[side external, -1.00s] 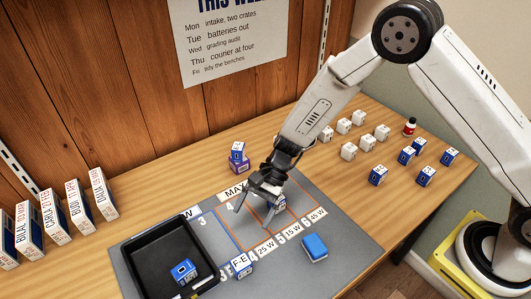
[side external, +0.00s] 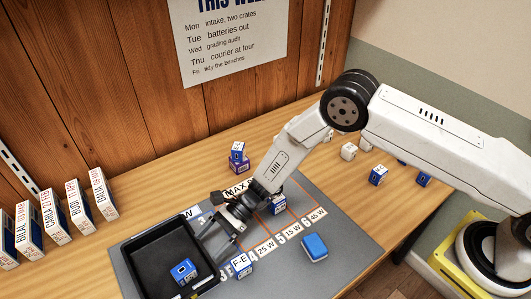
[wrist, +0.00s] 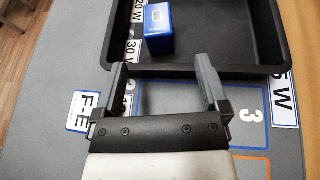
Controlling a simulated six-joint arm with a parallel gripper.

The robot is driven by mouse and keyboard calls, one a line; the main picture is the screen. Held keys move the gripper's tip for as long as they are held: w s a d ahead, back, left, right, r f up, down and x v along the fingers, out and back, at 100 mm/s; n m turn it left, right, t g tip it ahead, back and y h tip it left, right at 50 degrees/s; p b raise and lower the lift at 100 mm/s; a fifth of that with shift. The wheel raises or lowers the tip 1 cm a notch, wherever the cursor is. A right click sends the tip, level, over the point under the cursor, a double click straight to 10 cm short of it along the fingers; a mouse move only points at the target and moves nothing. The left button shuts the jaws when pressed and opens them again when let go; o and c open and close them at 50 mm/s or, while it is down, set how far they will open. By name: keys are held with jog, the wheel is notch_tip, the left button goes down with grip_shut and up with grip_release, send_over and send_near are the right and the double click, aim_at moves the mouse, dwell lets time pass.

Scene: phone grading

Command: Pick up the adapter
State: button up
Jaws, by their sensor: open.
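A small blue block with a pale face and a dark port-like mark, which looks like an adapter (side external: 183,271), sits in the black tray (side external: 150,250). It also shows in the wrist view (wrist: 159,40), past my fingertips near the tray's near wall. My gripper (side external: 212,247) is open and empty above the tray's right edge, apart from the block. In the wrist view its two fingers (wrist: 160,75) are spread wide over the near rim. A similar blue-and-white block (side external: 279,206) stands on the mat's marked grid.
A purple-and-blue stack (side external: 238,157) stands behind. Labelled boxes (side external: 55,218) line the left; several small blocks are at the back right.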

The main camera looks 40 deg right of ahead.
aim_at(185, 272)
jog(key=shift+x, duration=0.85)
jog(key=shift+x, duration=2.6)
jog(key=shift+s, duration=0.15)
jog(key=shift+r, duration=0.1)
grip_shut()
